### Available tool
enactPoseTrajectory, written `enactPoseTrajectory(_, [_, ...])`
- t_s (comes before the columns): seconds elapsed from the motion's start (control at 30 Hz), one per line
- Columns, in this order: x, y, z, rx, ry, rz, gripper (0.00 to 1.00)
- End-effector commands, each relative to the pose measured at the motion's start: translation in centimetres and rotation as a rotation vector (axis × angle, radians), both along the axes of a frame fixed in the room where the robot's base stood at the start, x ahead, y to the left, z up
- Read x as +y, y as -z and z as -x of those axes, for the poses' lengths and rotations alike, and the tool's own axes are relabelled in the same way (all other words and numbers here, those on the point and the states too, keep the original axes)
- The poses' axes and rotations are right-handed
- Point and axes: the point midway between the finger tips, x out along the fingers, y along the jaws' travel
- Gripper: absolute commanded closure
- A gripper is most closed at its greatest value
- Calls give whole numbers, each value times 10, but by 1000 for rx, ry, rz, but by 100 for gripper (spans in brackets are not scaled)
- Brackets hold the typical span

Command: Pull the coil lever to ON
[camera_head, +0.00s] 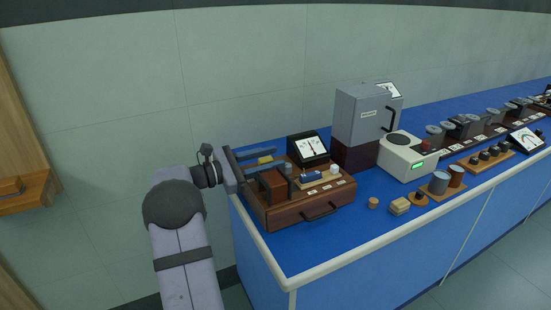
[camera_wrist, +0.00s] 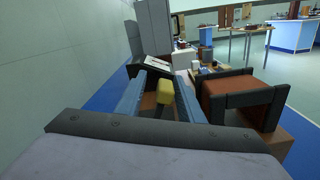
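The coil lever shows as a yellow grip (camera_wrist: 166,92) in the wrist view and as a small yellow piece (camera_head: 265,160) in the head view. It is at the left end of a wooden instrument box (camera_head: 300,214). My gripper (camera_head: 262,160) reaches over this box from the left. Its two long fingers are apart, with the yellow grip between them in the wrist view (camera_wrist: 160,80). A gap shows left of the grip; whether the right finger touches it I cannot tell. The brown coil block (camera_wrist: 238,86) with dark end plates stands right of the fingers. The ON mark is not readable.
A black tilted meter (camera_head: 308,149) stands behind the box. A grey cabinet (camera_head: 363,117) and a white device with a green display (camera_head: 408,160) stand to the right. Small parts, including a wooden block (camera_head: 400,207), lie near the bench's front edge. The wall is close behind.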

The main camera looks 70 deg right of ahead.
Motion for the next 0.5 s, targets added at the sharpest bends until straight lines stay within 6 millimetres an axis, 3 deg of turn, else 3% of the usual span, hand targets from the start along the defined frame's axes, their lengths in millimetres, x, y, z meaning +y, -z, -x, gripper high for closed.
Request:
enactPoseTrajectory(0.3, [30,1,-30,0,-2,0,66])
enactPoseTrajectory(0.5, [37,0,-37,0,0,0,66])
